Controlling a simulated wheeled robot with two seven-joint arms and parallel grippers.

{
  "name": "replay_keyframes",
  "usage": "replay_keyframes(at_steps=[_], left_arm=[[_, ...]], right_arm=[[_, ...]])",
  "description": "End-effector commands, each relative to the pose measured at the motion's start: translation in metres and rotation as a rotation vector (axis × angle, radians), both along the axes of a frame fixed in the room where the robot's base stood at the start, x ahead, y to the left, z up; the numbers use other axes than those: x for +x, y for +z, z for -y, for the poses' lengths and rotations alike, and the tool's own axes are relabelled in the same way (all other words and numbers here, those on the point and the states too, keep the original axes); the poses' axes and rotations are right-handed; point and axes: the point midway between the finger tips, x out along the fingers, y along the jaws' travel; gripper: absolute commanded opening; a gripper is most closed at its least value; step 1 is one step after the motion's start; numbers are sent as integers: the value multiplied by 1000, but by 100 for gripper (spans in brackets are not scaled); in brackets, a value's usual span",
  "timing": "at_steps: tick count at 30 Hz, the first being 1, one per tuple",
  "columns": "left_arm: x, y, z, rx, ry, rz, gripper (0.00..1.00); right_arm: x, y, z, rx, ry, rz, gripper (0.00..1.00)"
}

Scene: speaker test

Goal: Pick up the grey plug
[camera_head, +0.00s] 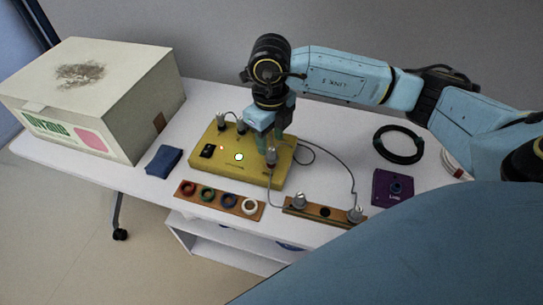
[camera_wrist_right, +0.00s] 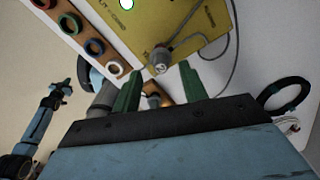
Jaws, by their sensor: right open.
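A grey plug (camera_head: 271,156) with a cable stands at the front right of the yellow tester box (camera_head: 226,165). It also shows in the right wrist view (camera_wrist_right: 159,66), just beyond the fingertips and between their lines. My right gripper (camera_head: 269,143) is open, pointing down over the box's right part, close to this plug. Its two green fingers (camera_wrist_right: 160,80) are apart with nothing clearly held.
A wooden strip with coloured rings (camera_head: 217,199) lies in front of the box. A black cable coil (camera_head: 399,146) and a purple box (camera_head: 380,190) are right. Loose cables run beside the tester.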

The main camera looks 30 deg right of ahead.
Motion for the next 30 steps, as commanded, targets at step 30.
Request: replay_keyframes(at_steps=[30], left_arm=[[18, -3, -1, 4, 4, 17, 0]], right_arm=[[-5, -52, 2, 0, 0, 0, 5]])
